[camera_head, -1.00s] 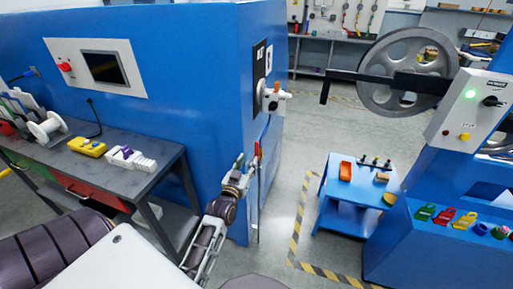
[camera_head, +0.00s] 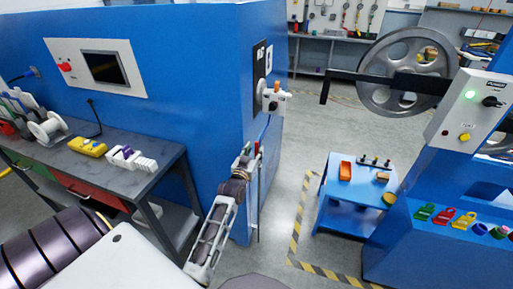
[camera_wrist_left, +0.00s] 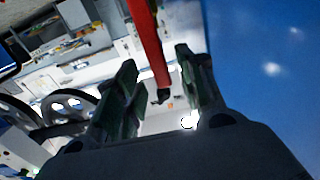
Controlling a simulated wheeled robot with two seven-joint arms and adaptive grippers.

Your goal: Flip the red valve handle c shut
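The red valve handle (camera_head: 257,148) shows as a small red piece at the blue cabinet's right edge. In the left wrist view a long red bar (camera_wrist_left: 148,40) comes down from the top between my fingers. I take it to be the handle; its letter cannot be read. My left gripper (camera_head: 248,160) is beside the cabinet edge, close to the handle. In the wrist view my left gripper (camera_wrist_left: 156,72) is open, with one dark green finger on each side of the bar and gaps visible. My right gripper is out of view.
The blue cabinet (camera_head: 190,120) stands right beside my left arm. A white fitting (camera_head: 272,98) juts out above the gripper. A grey workbench (camera_head: 90,170) is at left. A small blue table (camera_head: 345,215) and a striped floor line (camera_head: 297,225) lie to the right.

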